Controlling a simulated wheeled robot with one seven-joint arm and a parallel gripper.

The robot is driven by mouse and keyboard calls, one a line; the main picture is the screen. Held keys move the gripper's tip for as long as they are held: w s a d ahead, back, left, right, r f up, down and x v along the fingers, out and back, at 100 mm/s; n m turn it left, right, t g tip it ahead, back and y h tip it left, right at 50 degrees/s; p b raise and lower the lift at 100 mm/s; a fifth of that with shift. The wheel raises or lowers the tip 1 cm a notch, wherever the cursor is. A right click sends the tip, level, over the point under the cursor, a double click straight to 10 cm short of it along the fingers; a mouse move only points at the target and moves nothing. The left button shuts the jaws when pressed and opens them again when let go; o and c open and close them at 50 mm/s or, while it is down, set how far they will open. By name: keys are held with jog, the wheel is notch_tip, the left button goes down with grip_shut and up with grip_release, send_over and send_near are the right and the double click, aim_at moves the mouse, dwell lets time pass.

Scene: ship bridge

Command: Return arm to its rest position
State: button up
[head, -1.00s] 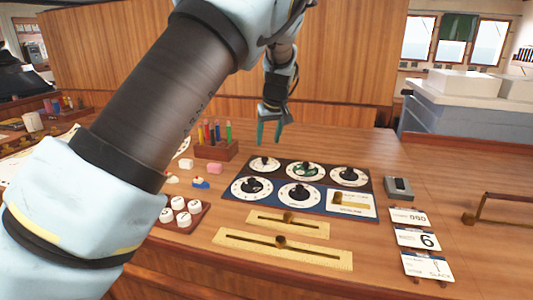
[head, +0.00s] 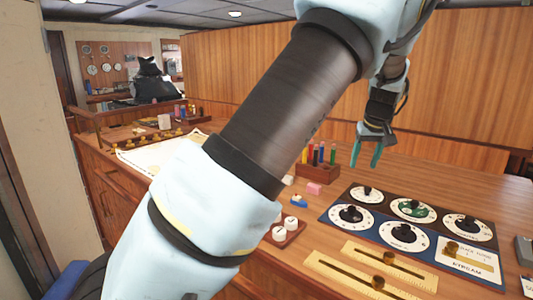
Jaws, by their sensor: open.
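My gripper (head: 369,150) hangs from my raised arm at the upper right of the head view. Its teal fingers point down above the wooden desk (head: 430,168), and they are apart with nothing between them. The gripper is behind the dial panel (head: 411,224) and to the right of the rack of coloured pens (head: 318,172). My arm crosses the middle of the view and hides part of the desk.
Brass sliders (head: 374,268) lie in front of the dial panel. White round knobs (head: 285,229) sit on a small tray, near a pink block (head: 314,188). A paper chart (head: 160,151) lies to the left. A wooden partition (head: 240,75) stands behind the desk.

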jog(key=a+f, duration=0.1)
jog(key=a, duration=0.7)
jog(key=s+a+f+g, duration=0.1)
jog(key=a, duration=0.7)
jog(key=s+a+f+n+g, duration=0.1)
jog(key=a, duration=0.8)
jog(key=shift+f, duration=0.4)
jog(key=s+a, duration=0.2)
jog(key=a, duration=0.1)
jog(key=s+a+f, duration=0.1)
jog(key=s+a, duration=0.4)
jog(key=a, duration=0.2)
jog(key=shift+s+f, duration=0.15)
jog(key=shift+s, duration=0.05)
jog(key=s+a+f, duration=0.1)
jog(key=s+a, duration=0.4)
jog(key=s, duration=0.2)
jog(key=shift+f+m+g, duration=0.15)
jog(key=shift+m+g, duration=0.15)
